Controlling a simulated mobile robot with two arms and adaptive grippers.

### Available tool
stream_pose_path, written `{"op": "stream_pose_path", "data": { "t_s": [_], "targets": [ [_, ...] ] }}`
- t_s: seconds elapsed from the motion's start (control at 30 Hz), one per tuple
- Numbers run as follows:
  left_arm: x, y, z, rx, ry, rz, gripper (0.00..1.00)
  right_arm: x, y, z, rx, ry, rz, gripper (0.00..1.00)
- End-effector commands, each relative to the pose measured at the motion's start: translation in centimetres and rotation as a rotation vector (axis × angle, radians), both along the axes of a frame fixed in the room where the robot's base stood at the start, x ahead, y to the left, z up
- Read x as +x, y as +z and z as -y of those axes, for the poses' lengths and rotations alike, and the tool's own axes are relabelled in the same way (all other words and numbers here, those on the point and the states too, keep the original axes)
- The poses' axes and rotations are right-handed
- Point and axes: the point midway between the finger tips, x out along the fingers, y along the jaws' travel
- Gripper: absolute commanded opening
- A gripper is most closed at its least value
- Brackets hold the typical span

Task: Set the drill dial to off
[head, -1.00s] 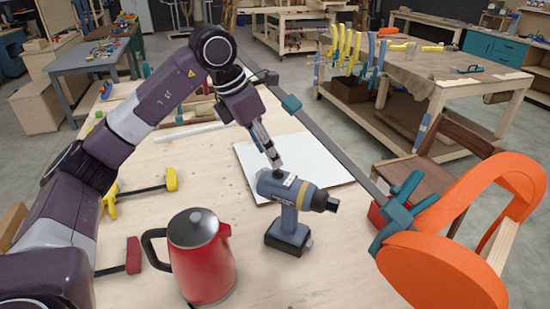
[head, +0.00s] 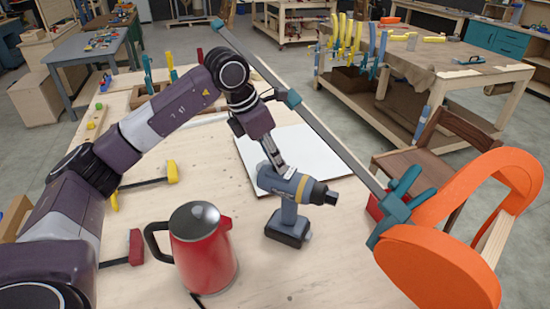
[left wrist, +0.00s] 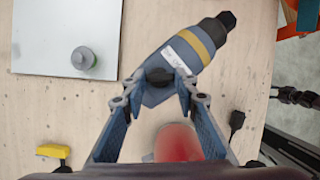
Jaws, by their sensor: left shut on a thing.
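The blue-grey drill (head: 289,215) with a yellow band stands upright on its battery base on the workbench, its dark nose pointing right. It also shows from above in the left wrist view (left wrist: 183,58). Its black round dial (left wrist: 158,76) sits on top near the rear, between my left fingertips. My left gripper (head: 276,166) comes down from above onto the drill's rear top and is shut on the dial; the two fingers (left wrist: 159,84) flank it in the left wrist view. The dial is hidden by the gripper in the head view. My right gripper is not seen.
A red kettle (head: 203,254) stands left of the drill, close by. A white board (head: 305,150) lies behind it. Bare bench (head: 315,275) lies in front.

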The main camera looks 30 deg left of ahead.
Motion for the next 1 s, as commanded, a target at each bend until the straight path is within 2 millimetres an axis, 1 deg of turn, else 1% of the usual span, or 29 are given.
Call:
{"op": "stream_pose_path", "data": {
  "t_s": [0.03,0.07,0.27,0.47,1.0],
  "targets": [
    [0.0,0.0,0.0,0.0,0.0,0.001,0.05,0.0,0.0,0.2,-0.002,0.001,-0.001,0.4],
    [0.0,0.0,0.0,0.0,0.0,0.001,0.03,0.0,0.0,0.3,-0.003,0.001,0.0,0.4],
    [0.0,0.0,0.0,0.001,0.015,0.002,0.03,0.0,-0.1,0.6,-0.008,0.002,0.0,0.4],
    [0.0,-0.1,0.1,0.001,0.092,0.003,0.03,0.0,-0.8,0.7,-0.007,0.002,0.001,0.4],
    [0.0,-0.1,0.5,0.0,0.485,0.003,0.03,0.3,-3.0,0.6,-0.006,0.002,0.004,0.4]
  ]
}}
